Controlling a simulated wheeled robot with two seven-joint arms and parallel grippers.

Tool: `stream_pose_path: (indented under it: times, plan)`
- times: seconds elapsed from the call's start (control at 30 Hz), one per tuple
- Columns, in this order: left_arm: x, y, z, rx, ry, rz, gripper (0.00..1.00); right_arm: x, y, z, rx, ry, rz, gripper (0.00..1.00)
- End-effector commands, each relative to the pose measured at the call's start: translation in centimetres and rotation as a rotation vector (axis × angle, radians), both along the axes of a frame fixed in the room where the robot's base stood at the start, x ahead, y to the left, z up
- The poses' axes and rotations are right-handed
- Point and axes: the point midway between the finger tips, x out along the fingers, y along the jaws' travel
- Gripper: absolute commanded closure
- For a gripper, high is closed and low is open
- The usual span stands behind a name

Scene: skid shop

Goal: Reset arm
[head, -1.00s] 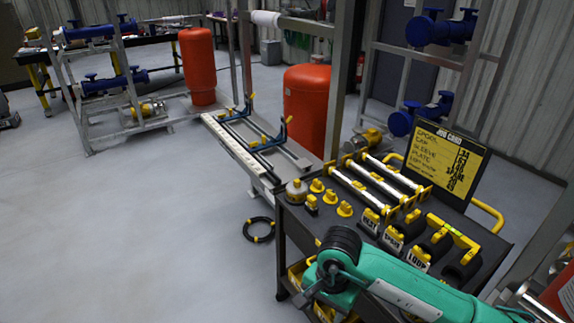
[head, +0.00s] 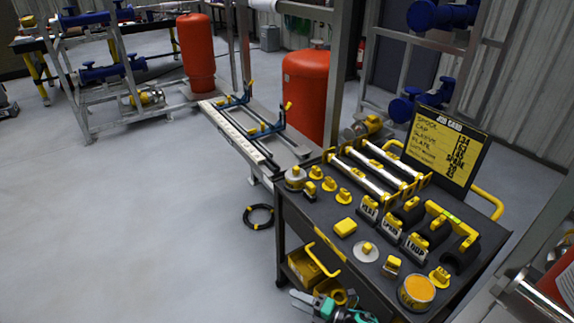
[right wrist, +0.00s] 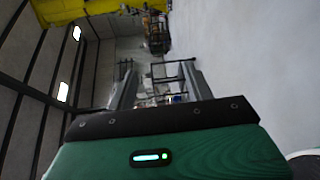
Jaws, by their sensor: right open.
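My right gripper (head: 316,304) shows at the bottom of the head view, low in front of the tool cart (head: 356,277) and below its top. In the right wrist view its two grey fingers (right wrist: 158,90) stand wide apart with nothing between them. It is open and empty, and touches nothing that I can see. The wrist view looks out over the shop floor and a wall. My left gripper is in neither view.
The cart top holds silver tubes (head: 372,174), yellow knobs, labelled blocks and an orange tin (head: 416,292). A job card board (head: 447,145) stands behind. A rail frame (head: 236,137) and red tanks (head: 196,55) stand beyond.

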Motion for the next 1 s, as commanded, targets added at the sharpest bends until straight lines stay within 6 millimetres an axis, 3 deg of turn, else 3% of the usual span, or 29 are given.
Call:
stream_pose_path:
  times: [0.03, 0.1, 0.27, 0.37, 0.5, 0.57, 0.7, 0.8, 0.9, 1.0]
  plan:
    - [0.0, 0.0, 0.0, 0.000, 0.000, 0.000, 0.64, -0.5, -1.9, -3.6, 0.044, 0.150, -0.129, 0.48]
    - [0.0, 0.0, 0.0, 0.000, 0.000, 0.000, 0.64, -1.3, -4.8, -8.0, 0.102, 0.336, -0.301, 0.48]
    - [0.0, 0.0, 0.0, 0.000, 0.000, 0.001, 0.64, -6.0, -10.7, -17.4, 0.207, 0.706, -0.650, 0.48]
    - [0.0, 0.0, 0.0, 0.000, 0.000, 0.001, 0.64, -10.5, -13.9, -22.7, 0.259, 0.910, -0.851, 0.48]
    - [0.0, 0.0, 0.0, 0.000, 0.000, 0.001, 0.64, -18.4, -17.6, -29.0, 0.321, 1.169, -1.123, 0.48]
    - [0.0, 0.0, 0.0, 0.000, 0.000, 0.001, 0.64, -22.2, -18.9, -31.3, 0.343, 1.271, -1.236, 0.48]
    - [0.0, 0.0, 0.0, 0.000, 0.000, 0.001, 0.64, -31.6, -21.0, -35.3, 0.385, 1.488, -1.494, 0.48]
    - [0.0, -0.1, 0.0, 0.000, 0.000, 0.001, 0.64, -37.7, -21.9, -37.0, 0.407, 1.610, -1.652, 0.48]
    - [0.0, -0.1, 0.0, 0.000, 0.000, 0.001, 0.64, -42.2, -22.3, -37.9, 0.421, 1.696, -1.772, 0.48]
    - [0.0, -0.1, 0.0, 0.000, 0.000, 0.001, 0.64, -45.1, -22.4, -38.3, 0.428, 1.748, -1.845, 0.48]
